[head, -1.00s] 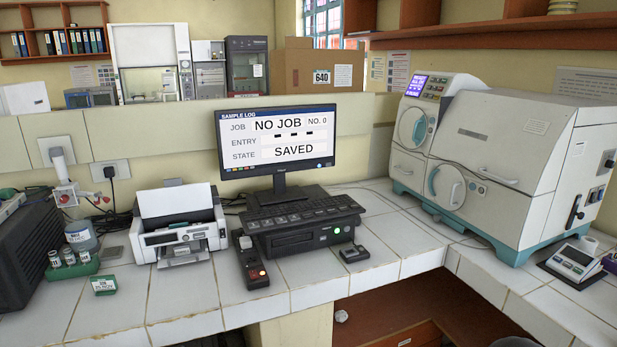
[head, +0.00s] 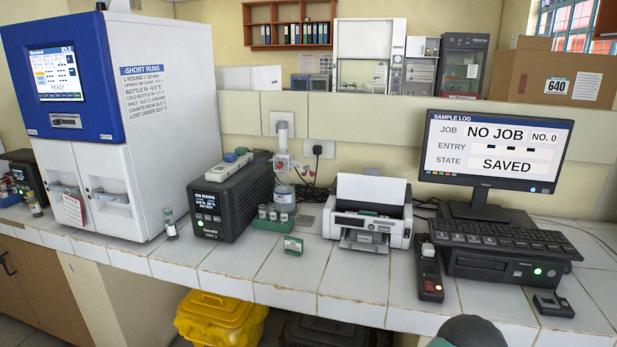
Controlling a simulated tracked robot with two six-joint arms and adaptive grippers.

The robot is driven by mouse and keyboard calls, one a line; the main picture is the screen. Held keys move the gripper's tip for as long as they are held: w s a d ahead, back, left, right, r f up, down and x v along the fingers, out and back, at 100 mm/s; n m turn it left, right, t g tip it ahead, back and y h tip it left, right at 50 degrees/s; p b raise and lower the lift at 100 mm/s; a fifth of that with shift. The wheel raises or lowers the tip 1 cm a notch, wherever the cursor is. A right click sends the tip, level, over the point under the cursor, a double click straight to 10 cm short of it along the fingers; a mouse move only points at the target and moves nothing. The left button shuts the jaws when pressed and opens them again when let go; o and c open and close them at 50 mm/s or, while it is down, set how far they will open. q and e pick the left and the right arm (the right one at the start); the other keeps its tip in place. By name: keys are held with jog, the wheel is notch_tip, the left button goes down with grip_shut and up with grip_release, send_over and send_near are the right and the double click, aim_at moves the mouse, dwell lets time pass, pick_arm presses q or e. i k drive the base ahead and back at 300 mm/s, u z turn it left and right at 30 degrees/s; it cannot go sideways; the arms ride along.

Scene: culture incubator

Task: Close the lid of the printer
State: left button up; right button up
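The printer (head: 347,222) stands on the white tiled bench, right of centre. It is a small white box with a dark control strip on its front and an output tray (head: 364,240) sticking out below. A white panel (head: 371,188) stands up, leaning back, at the rear of its top; I cannot tell for sure whether this is the lid or a paper support. Neither of my grippers is in view, and nothing touches the printer.
The monitor (head: 492,150), keyboard (head: 500,236) and a switch strip (head: 429,268) stand right of the printer. A vial rack (head: 273,220), small green box (head: 293,245) and black device (head: 232,200) stand left. Bare tiles lie before the printer. A yellow bin (head: 222,318) is below.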

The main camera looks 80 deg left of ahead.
aim_at(370, 187)
jog(key=u, duration=0.15)
jog(key=i, duration=0.3)
jog(key=u, duration=1.8)
jog(key=k, duration=0.6)
jog(key=u, duration=0.55)
jog(key=i, duration=1.75)
jog(key=z, duration=2.15)
